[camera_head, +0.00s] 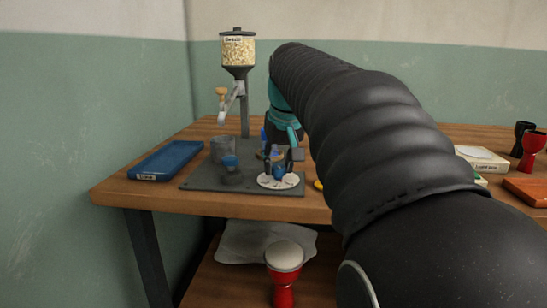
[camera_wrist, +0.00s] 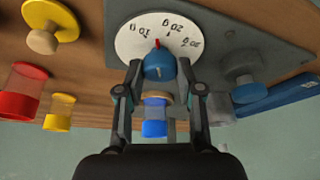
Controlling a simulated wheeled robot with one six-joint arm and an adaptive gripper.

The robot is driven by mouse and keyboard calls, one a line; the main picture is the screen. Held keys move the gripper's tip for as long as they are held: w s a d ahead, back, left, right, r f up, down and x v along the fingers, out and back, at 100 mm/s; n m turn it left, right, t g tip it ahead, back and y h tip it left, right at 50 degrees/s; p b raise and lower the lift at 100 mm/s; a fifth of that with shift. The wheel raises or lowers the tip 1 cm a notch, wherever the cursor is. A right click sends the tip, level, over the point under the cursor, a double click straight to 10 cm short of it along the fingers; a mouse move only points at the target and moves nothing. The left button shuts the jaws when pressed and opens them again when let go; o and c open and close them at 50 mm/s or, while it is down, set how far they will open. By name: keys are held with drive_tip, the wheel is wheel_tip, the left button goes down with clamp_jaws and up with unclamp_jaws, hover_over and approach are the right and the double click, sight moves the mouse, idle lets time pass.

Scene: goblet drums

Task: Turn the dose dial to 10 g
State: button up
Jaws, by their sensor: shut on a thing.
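The dose dial is a white round scale plate (camera_head: 264,182) with a blue knob (camera_head: 279,172), on a dark grey base at the table's front. In the wrist view, the plate (camera_wrist: 128,43) carries the marks 10 g, 20 g and what looks like 30 g. In the head view, my gripper (camera_head: 281,158) partly covers the dial.
The base (camera_head: 208,184) also bears a blue-topped knob (camera_head: 231,162), a grey cup (camera_head: 220,148) and a grain hopper (camera_head: 238,50) on a post. A blue tray (camera_head: 166,160) lies left. A red goblet drum (camera_head: 284,270) stands on the lower shelf. My arm hides the table's middle.

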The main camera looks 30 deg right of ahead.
drive_tip(key=shift+d+n+y+p, duration=0.15)
drive_tip(key=shift+n+y+p, duration=0.75)
drive_tip(key=shift+n, duration=1.4)
drive_tip(key=shift+f, duration=0.1)
drive_tip(key=o, duration=1.1)
drive_tip(key=shift+o, duration=0.2)
drive_tip(key=shift+r, duration=0.2)
drive_tip(key=v, duration=1.1)
drive_tip(key=shift+s+r, duration=0.25)
drive_tip(key=shift+r, duration=0.05)
